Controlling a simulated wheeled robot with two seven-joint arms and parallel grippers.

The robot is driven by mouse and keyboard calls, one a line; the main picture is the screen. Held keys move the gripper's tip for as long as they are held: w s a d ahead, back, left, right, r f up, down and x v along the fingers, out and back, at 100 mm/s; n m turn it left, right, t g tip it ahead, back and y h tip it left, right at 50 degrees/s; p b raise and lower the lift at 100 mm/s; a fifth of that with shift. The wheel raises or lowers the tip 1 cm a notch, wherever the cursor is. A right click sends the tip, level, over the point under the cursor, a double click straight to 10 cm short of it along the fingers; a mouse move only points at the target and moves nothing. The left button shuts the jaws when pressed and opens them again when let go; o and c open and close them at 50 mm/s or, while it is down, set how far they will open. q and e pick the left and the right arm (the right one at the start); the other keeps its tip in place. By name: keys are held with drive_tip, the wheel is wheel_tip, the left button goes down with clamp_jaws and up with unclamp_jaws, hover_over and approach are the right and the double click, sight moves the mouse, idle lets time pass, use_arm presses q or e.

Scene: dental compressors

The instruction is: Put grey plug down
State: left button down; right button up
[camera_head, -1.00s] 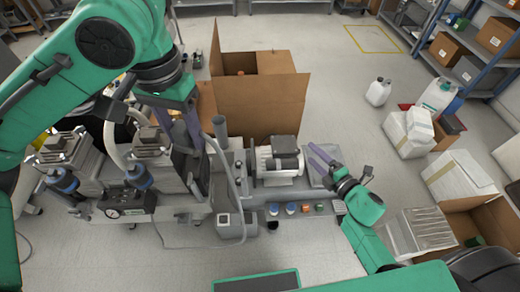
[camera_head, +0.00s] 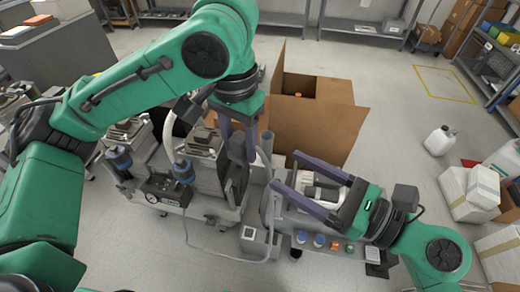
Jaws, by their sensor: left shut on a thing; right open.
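My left gripper (camera_head: 238,145) points down over the compressor's middle, its purple fingers close together on a small dark grey piece (camera_head: 237,150), probably the grey plug. The fingers and the machine behind hide most of its shape. A grey upright tube (camera_head: 267,144) stands just right of the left gripper. My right gripper (camera_head: 285,170) is open, with its two long fingers spread above and either side of the white and dark motor (camera_head: 315,191). I cannot tell whether the fingers touch the motor.
The compressor units (camera_head: 200,165) carry a black gauge box (camera_head: 165,191) and a looping grey hose. An open cardboard box (camera_head: 325,125) stands behind. Small blue and orange caps (camera_head: 318,240) line the front ledge. A white canister (camera_head: 440,140) stands on clear floor at right.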

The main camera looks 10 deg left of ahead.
sight(240, 147)
drive_tip(key=x, duration=1)
clamp_jaws()
use_arm(q)
drive_tip(key=shift+c, duration=1.3)
unclamp_jaws()
